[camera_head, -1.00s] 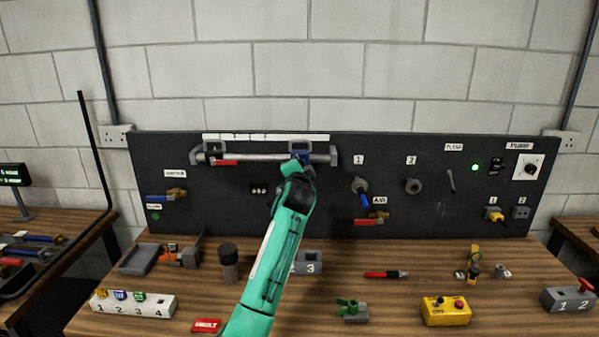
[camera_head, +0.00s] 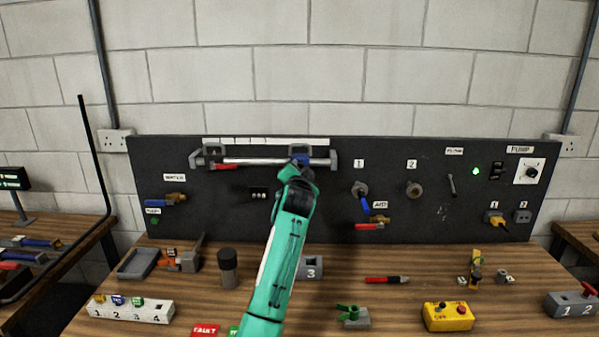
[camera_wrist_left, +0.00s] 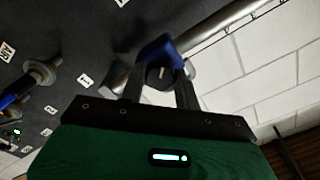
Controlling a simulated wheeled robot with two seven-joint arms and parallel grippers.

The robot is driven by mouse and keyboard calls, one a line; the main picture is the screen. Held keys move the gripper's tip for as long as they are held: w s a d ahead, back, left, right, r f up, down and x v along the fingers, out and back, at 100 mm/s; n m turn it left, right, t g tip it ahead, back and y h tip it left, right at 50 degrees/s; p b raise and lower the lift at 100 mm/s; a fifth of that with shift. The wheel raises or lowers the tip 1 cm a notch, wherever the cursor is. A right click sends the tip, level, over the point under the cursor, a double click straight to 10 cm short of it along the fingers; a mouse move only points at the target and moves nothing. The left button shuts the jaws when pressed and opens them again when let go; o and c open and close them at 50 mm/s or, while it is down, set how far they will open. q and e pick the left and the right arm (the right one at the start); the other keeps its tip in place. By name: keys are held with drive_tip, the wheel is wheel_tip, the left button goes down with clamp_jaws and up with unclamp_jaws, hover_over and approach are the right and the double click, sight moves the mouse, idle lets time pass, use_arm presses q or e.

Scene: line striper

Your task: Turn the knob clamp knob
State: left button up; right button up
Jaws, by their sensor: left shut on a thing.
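A metal rail (camera_head: 245,162) runs across the upper left of the black panel. A blue part (camera_head: 300,157) sits near its right end, with my left gripper (camera_head: 298,169) right in front of it. In the left wrist view, the two fingers of my left gripper (camera_wrist_left: 160,88) are shut on a round dark knob (camera_wrist_left: 161,76) with a light mark on its face. The blue clamp part (camera_wrist_left: 159,52) is just behind the knob, against the rail (camera_wrist_left: 205,38). My gripper and arm hide the knob in the head view. My right gripper is not in view.
A red handle (camera_head: 224,167) is on the left part of the rail. A blue-handled valve (camera_head: 362,203) is to the right of my arm. The wooden bench below holds a dark cylinder (camera_head: 228,268), a numbered block (camera_head: 130,309) and a yellow button box (camera_head: 448,317).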

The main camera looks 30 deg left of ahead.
use_arm(q)
drive_tip(key=o, duration=0.9)
drive_tip(key=shift+o, duration=0.2)
drive_tip(key=b+v, duration=0.3)
drive_tip(key=v, duration=1.1)
drive_tip(key=shift+b, duration=0.35)
drive_tip(key=shift+w+f, duration=0.1)
drive_tip(key=shift+f, duration=0.1)
